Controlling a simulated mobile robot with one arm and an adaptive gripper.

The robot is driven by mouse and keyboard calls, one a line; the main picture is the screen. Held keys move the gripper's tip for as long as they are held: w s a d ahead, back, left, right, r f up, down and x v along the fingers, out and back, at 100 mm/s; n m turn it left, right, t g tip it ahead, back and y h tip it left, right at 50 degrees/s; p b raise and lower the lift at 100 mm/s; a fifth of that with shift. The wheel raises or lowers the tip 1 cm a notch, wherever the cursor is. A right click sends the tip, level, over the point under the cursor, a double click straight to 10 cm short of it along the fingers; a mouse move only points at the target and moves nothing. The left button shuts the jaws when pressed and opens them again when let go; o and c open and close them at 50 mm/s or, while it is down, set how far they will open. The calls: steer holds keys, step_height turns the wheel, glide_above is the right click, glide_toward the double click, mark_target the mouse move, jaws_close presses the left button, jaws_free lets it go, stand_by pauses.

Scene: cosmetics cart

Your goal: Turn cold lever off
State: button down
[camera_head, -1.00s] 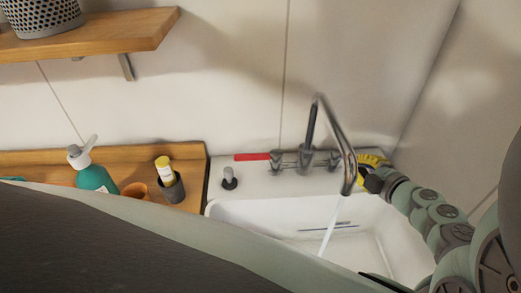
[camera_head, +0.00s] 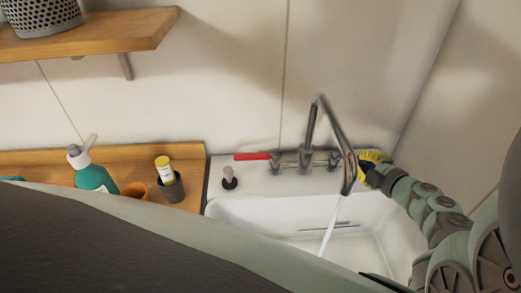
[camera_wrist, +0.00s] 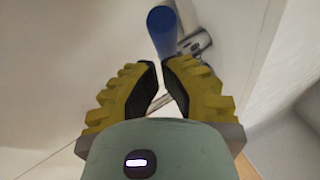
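The cold lever (camera_wrist: 163,32) is a blue bar in the wrist view, just beyond my fingertips. In the head view it is hidden behind the spout and my gripper. My gripper (camera_wrist: 160,63) has yellow ribbed fingers with dark pads. The fingertips are drawn nearly together, with only a narrow gap and nothing seen held between them. Whether they touch the lever's end is unclear. In the head view my gripper (camera_head: 372,158) is right of the tall metal faucet (camera_head: 339,140). A water stream (camera_head: 329,226) runs from the spout.
The red lever (camera_head: 252,156) points left from the faucet base. The white sink (camera_head: 230,208) lies below. A small plunger-like knob (camera_head: 229,178), an orange cup (camera_head: 136,190), a teal pump bottle (camera_head: 96,178) and a wooden shelf (camera_head: 120,32) are to the left. A wall is close on the right.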

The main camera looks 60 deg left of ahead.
steer(key=shift+w+f, duration=0.1)
steer(key=shift+w+a+n+g+b, duration=0.1)
steer(key=shift+w+n+g+b, duration=0.15)
steer(key=shift+b, duration=0.2)
steer(key=shift+w+n+g+b, duration=0.1)
steer(key=shift+n+g+b, duration=0.15)
steer(key=shift+g+b, duration=0.1)
steer(key=shift+w+a+n+g+b, duration=0.15)
steer(key=shift+n+g+b, duration=0.15)
steer(key=shift+b, duration=0.2)
steer(key=n+g+b, duration=0.1)
steer(key=b, duration=0.1)
steer(key=w+g+b, duration=0.1)
steer(key=b, duration=0.1)
steer(key=shift+w+a+f+n, duration=0.15)
steer(key=shift+w+a+n, duration=0.15)
steer(key=shift+n, duration=0.1)
steer(key=shift+w+a+n+g+b, duration=0.1)
steer(key=shift+w+n+g+b, duration=0.15)
steer(key=shift+g+b, duration=0.55)
steer(key=shift+w+a+r+b, duration=0.2)
steer(key=shift+w+a+b, duration=0.3)
steer(key=shift+b, duration=0.8)
steer(key=shift+w+d, duration=0.1)
steer(key=shift+r, duration=0.15)
